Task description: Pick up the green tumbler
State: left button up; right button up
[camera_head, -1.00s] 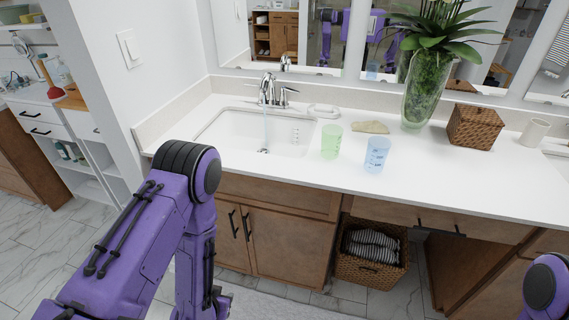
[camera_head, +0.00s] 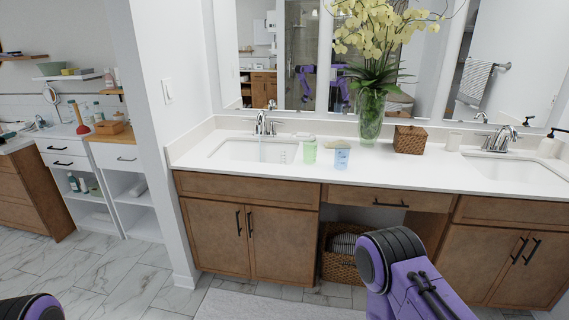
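The green tumbler (camera_head: 310,151) stands upright on the white counter, just right of the left sink. A blue tumbler (camera_head: 342,155) stands close to its right. Both are clear of my arms. A purple part of my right arm shows at the lower right of the view, in front of the cabinets, and a small part of my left arm shows at the bottom left corner. Neither gripper is in view.
The left sink (camera_head: 255,151) with its faucet (camera_head: 262,124) lies left of the tumblers. A vase of yellow flowers (camera_head: 371,116) and a wicker box (camera_head: 409,140) stand to the right. A mat (camera_head: 260,305) lies on the floor before the cabinets (camera_head: 217,236). A wall juts forward at left.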

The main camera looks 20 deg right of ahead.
aim_at(311, 147)
jog(key=z, duration=0.65)
jog(key=i, duration=0.55)
jog(key=z, duration=0.9)
jog(key=i, duration=0.85)
jog(key=u, duration=0.15)
